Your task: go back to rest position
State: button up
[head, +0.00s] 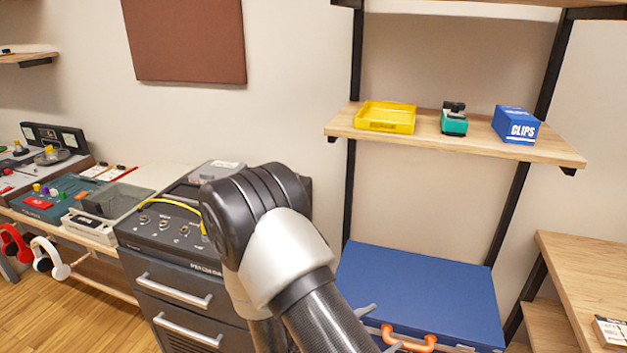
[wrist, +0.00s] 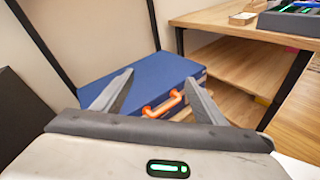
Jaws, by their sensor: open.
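My gripper (wrist: 160,76) is open, with its two grey fingers spread apart and nothing between them. In the head view my arm bends down and only the fingertips (head: 380,329) show beyond it. They appear near the front edge of a blue case (head: 420,285) with an orange handle (head: 408,341). In the wrist view the blue case (wrist: 150,75) lies ahead, and its orange handle (wrist: 163,104) appears between the fingers in the picture. I cannot tell how far the fingertips are from the handle. My arm hides part of the case's front in the head view.
A wooden shelf (head: 350,128) holds a yellow tray (head: 387,117), a green-and-black item (head: 454,119) and a blue CLIPS box (head: 515,124). A dark drawer cabinet (head: 170,270) stands at left, beside a bench with pedals and headphones (head: 50,258). A wooden table (head: 590,265) is at right.

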jog(key=s+d+r+m+g+y, duration=0.2)
jog(key=s+r+m+g+y, duration=0.1)
jog(key=s+r+m+g, duration=0.4)
jog(key=s+d+r+m+g+y, duration=0.25)
jog(key=s+r+m, duration=0.25)
jog(key=r+m, duration=0.3)
jog(key=a+r+m+t+y+p, duration=0.2)
jog(key=r+p, duration=0.2)
jog(key=r, duration=0.4)
jog(key=s+a+r+m+t+y+p, duration=0.1)
jog(key=a+r+m+t+y+p, duration=0.1)
jog(key=r, duration=0.6)
jog(key=a+r+m+t+y+p, duration=0.2)
jog(key=a+r+y+p, duration=0.1)
jog(key=r+p, duration=0.3)
notch_tip(320, 180, up, 2)
jog(key=shift+s+a, duration=0.35)
jog(key=shift+s, duration=0.05)
jog(key=shift+t, duration=0.25)
